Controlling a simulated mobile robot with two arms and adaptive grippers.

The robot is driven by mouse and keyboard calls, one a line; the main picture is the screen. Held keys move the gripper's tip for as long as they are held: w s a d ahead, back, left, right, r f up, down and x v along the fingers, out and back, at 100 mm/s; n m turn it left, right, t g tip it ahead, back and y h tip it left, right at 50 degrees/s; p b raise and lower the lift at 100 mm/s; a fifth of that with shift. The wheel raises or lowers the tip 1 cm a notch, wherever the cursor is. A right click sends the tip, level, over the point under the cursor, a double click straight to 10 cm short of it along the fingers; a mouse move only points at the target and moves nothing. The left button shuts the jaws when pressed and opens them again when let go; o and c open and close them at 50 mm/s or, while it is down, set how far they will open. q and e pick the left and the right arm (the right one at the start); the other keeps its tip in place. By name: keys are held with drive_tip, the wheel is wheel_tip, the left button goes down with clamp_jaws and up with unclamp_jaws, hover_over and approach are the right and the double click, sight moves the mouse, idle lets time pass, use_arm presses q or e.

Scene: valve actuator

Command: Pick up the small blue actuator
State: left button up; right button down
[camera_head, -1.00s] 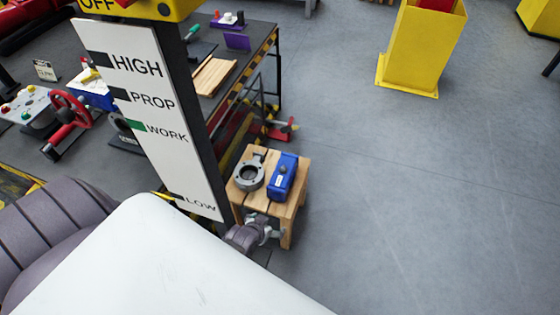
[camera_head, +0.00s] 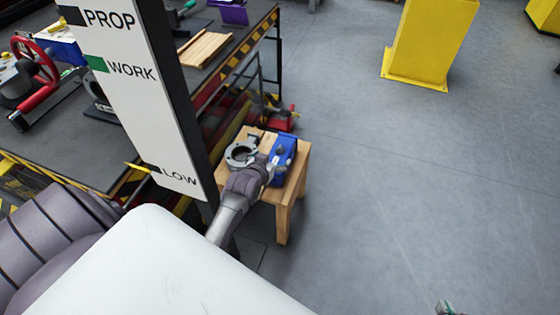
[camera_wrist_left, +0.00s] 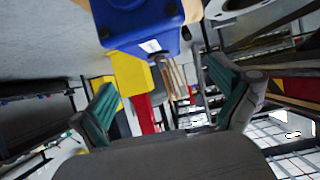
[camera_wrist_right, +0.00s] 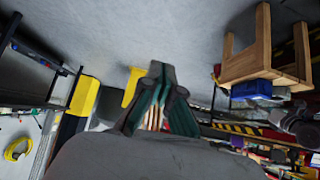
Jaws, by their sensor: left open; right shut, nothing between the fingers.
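The small blue actuator (camera_head: 285,148) lies on the right side of a small wooden stool (camera_head: 290,187), next to a grey ring-shaped valve body (camera_head: 238,154). My left gripper (camera_head: 272,166) is open at the near side of the actuator and partly covers it. In the left wrist view the actuator (camera_wrist_left: 150,30) is at the top, beyond the spread fingers (camera_wrist_left: 161,78), with nothing between them. My right gripper (camera_head: 447,308) is at the bottom edge of the head view, far from the stool. In the right wrist view its fingers (camera_wrist_right: 160,72) are closed and empty.
A white sign post (camera_head: 130,95) stands left of my left arm, close to it. A dark workbench (camera_head: 70,140) lies behind the post. The floor right of the stool is clear.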

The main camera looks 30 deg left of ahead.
sight(280, 152)
use_arm(q)
drive_tip(key=b+x, duration=0.1)
drive_tip(key=x, duration=0.1)
drive_tip(key=shift+w+f, duration=0.2)
drive_tip(key=shift+w, duration=0.1)
drive_tip(key=shift+w+a+f, duration=0.15)
drive_tip(key=shift+w+f, duration=0.05)
drive_tip(key=shift+w, duration=0.1)
drive_tip(key=shift+b+x, duration=0.75)
drive_tip(key=shift+x, duration=0.25)
drive_tip(key=b+x, duration=0.1)
drive_tip(key=x, duration=0.1)
drive_tip(key=shift+w+f, duration=0.2)
drive_tip(key=shift+f, duration=0.05)
drive_tip(key=shift+w, duration=0.15)
drive_tip(key=c, duration=1.8)
drive_tip(key=shift+o, duration=0.2)
drive_tip(key=shift+w+r, duration=0.15)
drive_tip(key=shift+r, duration=0.1)
use_arm(e)
drive_tip(key=w+a+r+t+y, duration=0.1)
drive_tip(key=w+a+r+t, duration=0.1)
drive_tip(key=r+t, duration=0.3)
drive_tip(key=w+a+r+t+y, duration=0.2)
drive_tip(key=w+r+t, duration=0.3)
drive_tip(key=r, duration=0.5)
drive_tip(key=shift+r+n+t, duration=0.3)
drive_tip(key=shift+t, duration=0.3)
